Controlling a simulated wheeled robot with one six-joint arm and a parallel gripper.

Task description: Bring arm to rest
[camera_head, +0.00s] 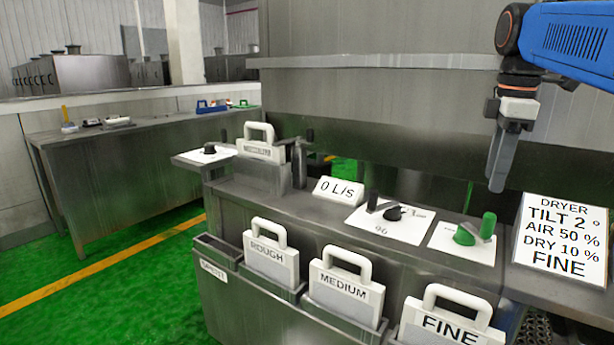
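My arm (565,45), blue with a dark grey wrist, comes in at the top right. My gripper (497,183) hangs from it, pointing down, above the right part of the steel console (330,225). Its fingers overlap from this side, so the gap between them is hidden. No object shows in or below the fingertips. The gripper appears apart from the green knob (465,234) and the dryer sign (562,240) below it.
Plates marked ROUGH (270,262), MEDIUM (345,293) and FINE (445,327) stand in front slots. A black knob (393,213) and a 0 L/s sign (338,191) sit on the console. A side bench (100,150) stands left; green floor (120,290) lies open between.

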